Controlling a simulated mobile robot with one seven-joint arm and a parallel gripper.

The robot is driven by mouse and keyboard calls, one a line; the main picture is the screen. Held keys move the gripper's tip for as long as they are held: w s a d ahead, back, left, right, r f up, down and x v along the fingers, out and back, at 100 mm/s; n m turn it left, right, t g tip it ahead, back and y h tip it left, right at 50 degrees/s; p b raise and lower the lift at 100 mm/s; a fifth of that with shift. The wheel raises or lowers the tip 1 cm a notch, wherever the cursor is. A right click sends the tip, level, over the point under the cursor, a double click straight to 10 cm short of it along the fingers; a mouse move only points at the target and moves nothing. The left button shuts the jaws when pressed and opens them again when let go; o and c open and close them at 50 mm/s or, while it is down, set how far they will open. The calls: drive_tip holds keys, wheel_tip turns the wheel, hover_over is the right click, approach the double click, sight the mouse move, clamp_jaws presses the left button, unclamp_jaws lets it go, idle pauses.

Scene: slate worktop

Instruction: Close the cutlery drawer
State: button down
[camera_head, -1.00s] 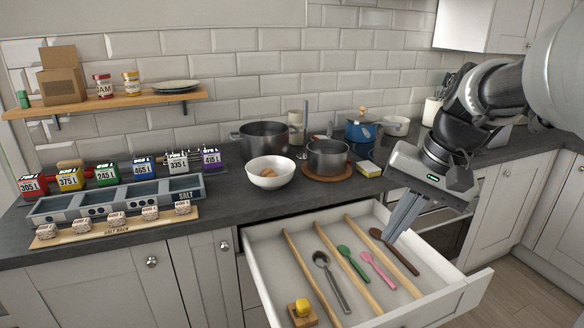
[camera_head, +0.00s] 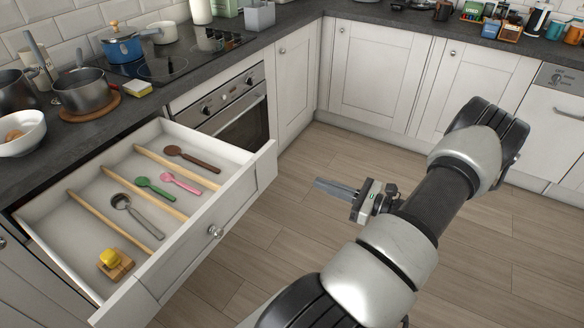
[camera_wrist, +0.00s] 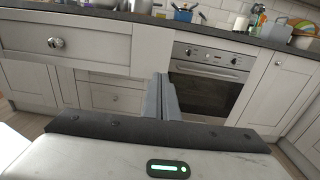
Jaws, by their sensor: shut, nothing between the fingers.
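The cutlery drawer (camera_head: 188,248) stands pulled out from under the worktop, with a round knob (camera_head: 215,231) on its white front. Inside, between wooden dividers, lie a brown spoon (camera_head: 190,158), a pink spoon (camera_head: 180,183), a green spoon (camera_head: 154,188), a metal ladle-like spoon (camera_head: 135,212) and a yellow item on a small wooden block (camera_head: 113,262). My gripper (camera_head: 318,184) is outside the drawer, to the right of its front over the floor, apart from it. Its fingers are together and empty. The wrist view shows the shut fingers (camera_wrist: 162,97) and the drawer front (camera_wrist: 95,46) at upper left.
The oven (camera_head: 232,108) is beside the drawer's right side. Pots and a white bowl (camera_head: 20,132) stand on the dark worktop. White cabinets (camera_head: 380,75) line the back. The wooden floor (camera_head: 290,225) in front of the drawer is clear.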

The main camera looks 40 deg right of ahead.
sight(273, 165)
drive_tip(key=b+x, duration=0.1)
drive_tip(key=x, duration=1.2)
drive_tip(key=shift+w+b, duration=0.35)
drive_tip(key=shift+w, duration=0.1)
